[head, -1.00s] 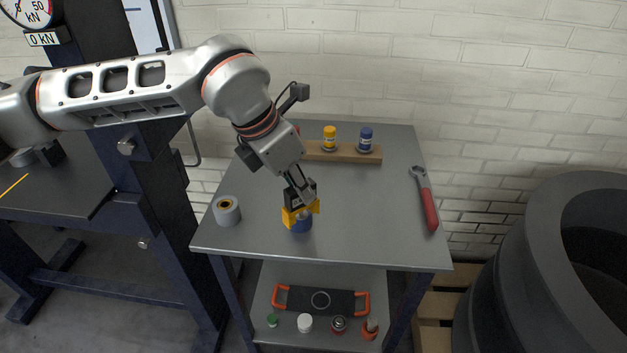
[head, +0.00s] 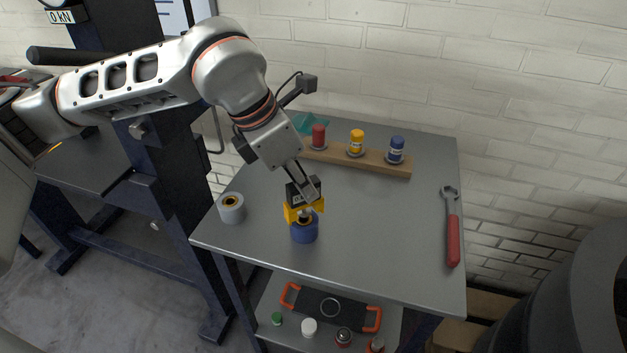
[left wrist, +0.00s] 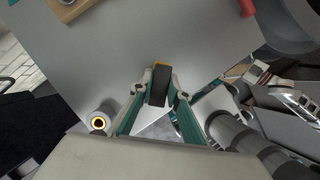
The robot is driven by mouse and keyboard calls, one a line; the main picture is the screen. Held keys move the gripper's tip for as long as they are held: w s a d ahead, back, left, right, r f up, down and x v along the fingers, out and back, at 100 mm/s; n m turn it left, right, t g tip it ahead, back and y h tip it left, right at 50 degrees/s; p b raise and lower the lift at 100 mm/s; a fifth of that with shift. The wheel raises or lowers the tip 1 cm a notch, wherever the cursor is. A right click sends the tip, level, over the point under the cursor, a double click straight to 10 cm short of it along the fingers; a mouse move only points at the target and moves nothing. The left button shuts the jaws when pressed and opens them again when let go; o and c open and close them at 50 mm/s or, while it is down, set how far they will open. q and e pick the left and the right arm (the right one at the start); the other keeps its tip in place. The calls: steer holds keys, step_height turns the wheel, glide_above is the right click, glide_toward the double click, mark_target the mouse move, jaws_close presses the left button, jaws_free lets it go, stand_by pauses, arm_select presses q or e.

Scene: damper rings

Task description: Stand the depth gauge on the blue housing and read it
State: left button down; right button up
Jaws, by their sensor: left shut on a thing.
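The depth gauge (head: 291,213) is a small block with a yellow body and a black display head. My left gripper (head: 308,190) is shut on its head. The blue housing (head: 304,233) stands upright near the table's front edge, a ring opening on its top partly showing. The gauge is at the housing's top; I cannot tell whether they touch. In the left wrist view the gauge (left wrist: 158,88) sits between the fingers (left wrist: 160,95), mostly its dark back showing, and hides the housing. The display is too small to read. My right gripper is not in view.
A grey housing (head: 232,208) stands left of the blue one. A wooden rack (head: 375,166) with red, yellow and blue-capped pieces lies at the back. A red-handled wrench (head: 452,230) lies at the right. The table's middle is clear. A lower shelf (head: 262,310) holds several items.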

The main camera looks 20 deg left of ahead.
arm_select(q)
steer(key=shift+f, duration=0.2)
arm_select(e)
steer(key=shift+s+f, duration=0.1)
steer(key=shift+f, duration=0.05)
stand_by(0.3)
arm_select(q)
steer(key=shift+f+b, duration=0.3)
steer(key=shift+b, duration=0.1)
steer(key=shift+f, duration=0.25)
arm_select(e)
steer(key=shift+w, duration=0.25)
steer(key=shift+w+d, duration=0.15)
arm_select(q)
steer(key=shift+f, duration=0.2)
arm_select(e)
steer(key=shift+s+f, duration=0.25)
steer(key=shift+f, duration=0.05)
arm_select(q)
steer(key=c, duration=1.8)
jaws_free()
steer(key=shift+c, duration=0.2)
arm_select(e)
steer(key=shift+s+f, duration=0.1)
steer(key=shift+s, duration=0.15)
